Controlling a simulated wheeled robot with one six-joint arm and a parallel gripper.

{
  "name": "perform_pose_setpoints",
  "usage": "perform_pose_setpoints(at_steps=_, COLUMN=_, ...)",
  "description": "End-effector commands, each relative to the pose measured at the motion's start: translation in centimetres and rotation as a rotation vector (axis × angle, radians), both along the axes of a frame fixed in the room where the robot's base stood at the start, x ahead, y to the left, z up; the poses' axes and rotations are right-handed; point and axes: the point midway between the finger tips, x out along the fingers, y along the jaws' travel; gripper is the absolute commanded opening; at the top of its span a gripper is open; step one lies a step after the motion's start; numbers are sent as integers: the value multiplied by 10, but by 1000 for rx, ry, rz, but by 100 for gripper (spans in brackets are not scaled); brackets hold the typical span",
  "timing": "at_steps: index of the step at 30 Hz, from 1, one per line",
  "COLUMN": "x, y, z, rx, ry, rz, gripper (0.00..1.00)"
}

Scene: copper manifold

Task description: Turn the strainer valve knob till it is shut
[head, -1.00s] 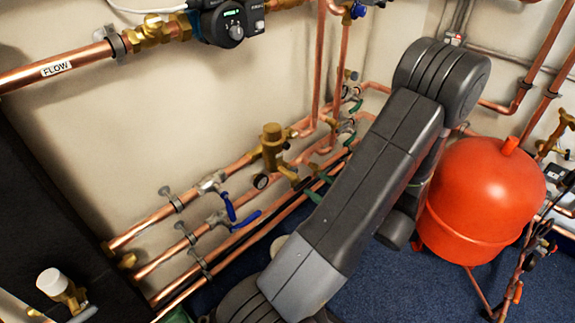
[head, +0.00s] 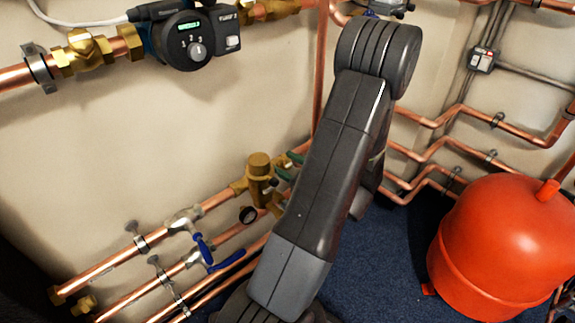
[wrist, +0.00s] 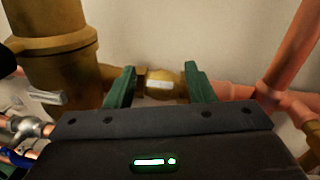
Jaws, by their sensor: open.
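A tall brass valve body (head: 259,185) stands on the lower wall pipes in the head view, just left of my arm. It fills the upper left of the wrist view (wrist: 50,45). To its right in the wrist view is a rounded brass knob-like piece (wrist: 163,84) with a pale label, which looks like the strainer valve knob. My gripper (wrist: 158,88) is open, one green finger on each side of this piece. I cannot tell whether the fingers touch it. In the head view my gripper (head: 290,166) is mostly hidden by my arm; only green finger parts show.
A pump (head: 192,38) hangs above. A red tank (head: 505,245) stands right on blue carpet (head: 375,255), with clear floor between it and my arm.

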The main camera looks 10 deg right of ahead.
Motion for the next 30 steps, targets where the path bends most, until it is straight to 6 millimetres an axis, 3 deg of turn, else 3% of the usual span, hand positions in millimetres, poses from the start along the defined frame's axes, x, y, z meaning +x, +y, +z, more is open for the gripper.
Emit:
perform_pose_setpoints(at_steps=2, x=0, y=0, z=0, rx=0, ry=0, rz=0, gripper=49)
perform_pose_setpoints(at_steps=9, x=0, y=0, z=0, rx=0, ry=0, rz=0, gripper=4)
perform_pose_setpoints(at_steps=20, x=0, y=0, z=0, rx=-34, ry=-23, rz=30, gripper=4)
perform_pose_setpoints(at_steps=30, x=0, y=0, z=0, rx=-200, ry=-132, rz=168, gripper=4)
